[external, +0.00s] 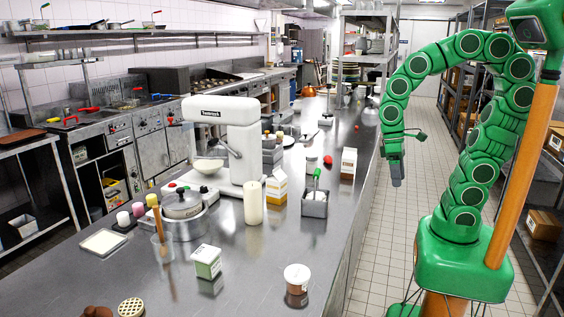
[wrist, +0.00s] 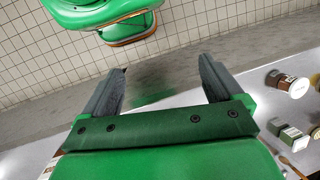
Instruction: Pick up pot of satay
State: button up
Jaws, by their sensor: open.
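A small white-lidded pot with a brown lower part (external: 297,279), which looks like the pot of satay, stands upright on the steel counter near its front right edge. Its label is too small to read. It also shows at the right edge of the wrist view (wrist: 292,85), outside my jaws. My gripper (external: 396,181) hangs pointing down beyond the counter's right edge, well behind the pot and apart from it. In the wrist view my gripper (wrist: 162,66) has its two dark fingers spread wide, with nothing between them.
A green-and-white carton (external: 207,262) stands left of the pot. A metal container with a green-handled tool (external: 315,203), a white candle-like cylinder (external: 252,204), an orange-and-white carton (external: 277,186) and a white mixer (external: 222,140) stand further back. The counter around the pot is clear.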

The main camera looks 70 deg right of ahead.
jog(key=w+a+f+m+g+y, duration=0.1)
jog(key=w+a+m+y, duration=0.2)
jog(key=w+a, duration=0.5)
jog(key=w+a+f+m+g+y, duration=0.25)
jog(key=w+a, duration=0.25)
jog(key=a, duration=0.7)
jog(key=m+y, duration=0.4)
jog(key=m, duration=0.2)
send_near(296, 267)
jog(key=shift+t, duration=0.25)
jog(key=s+a, duration=0.2)
jog(key=s, duration=0.1)
jog(key=shift+a+f, duration=0.4)
jog(key=shift+w+a+f, duration=0.25)
jog(key=shift+a+f, duration=0.05)
jog(key=shift+f, duration=0.05)
jog(key=shift+m+y, duration=0.25)
jog(key=shift+x, duration=3.9)
jog(key=shift+w+f, duration=0.15)
jog(key=shift+w, duration=0.05)
jog(key=shift+c, duration=0.4)
